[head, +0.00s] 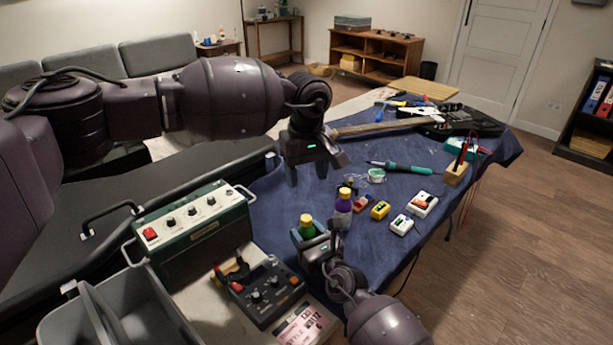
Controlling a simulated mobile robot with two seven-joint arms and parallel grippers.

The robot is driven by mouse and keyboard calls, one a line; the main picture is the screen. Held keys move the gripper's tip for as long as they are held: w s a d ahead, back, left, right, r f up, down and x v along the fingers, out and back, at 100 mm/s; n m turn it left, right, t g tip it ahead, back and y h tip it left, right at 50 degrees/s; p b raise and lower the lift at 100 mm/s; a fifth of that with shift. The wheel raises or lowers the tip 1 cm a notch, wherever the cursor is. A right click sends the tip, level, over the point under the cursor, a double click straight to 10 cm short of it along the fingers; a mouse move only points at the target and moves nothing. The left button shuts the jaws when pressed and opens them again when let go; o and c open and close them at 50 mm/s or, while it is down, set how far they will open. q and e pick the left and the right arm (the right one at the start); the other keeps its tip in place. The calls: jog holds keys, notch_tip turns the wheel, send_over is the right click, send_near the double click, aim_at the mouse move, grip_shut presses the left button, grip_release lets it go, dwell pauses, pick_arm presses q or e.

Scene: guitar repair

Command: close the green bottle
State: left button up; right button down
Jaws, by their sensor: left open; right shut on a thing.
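The green bottle (307,229) stands upright near the front of the blue cloth, with a yellow top (306,217). Whether that top is fully seated is too small to tell. My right gripper (311,236) comes from the lower right and is shut on the green bottle, hiding its lower part. My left gripper (307,176) is open and empty, fingers pointing down, above and behind the green bottle. A purple bottle (343,212) with a yellow cap stands just right of the green bottle.
Small pedals, yellow (380,209) and white (401,224), lie to the right. A green soldering iron (402,168) lies behind them. A green amplifier box (192,228), a dark control unit (260,291) and a grey bin (120,312) stand at left and front.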

jog(key=shift+c, duration=2)
grip_release()
jog(key=shift+s+d, duration=0.3)
jog(key=shift+s, duration=0.15)
jog(key=p+v, duration=0.1)
jog(key=v, duration=0.7)
jog(key=shift+p, duration=0.3)
jog(key=shift+v, duration=0.85)
pick_arm(q)
notch_tip(320, 180, up, 4)
jog(key=shift+s+r, duration=0.1)
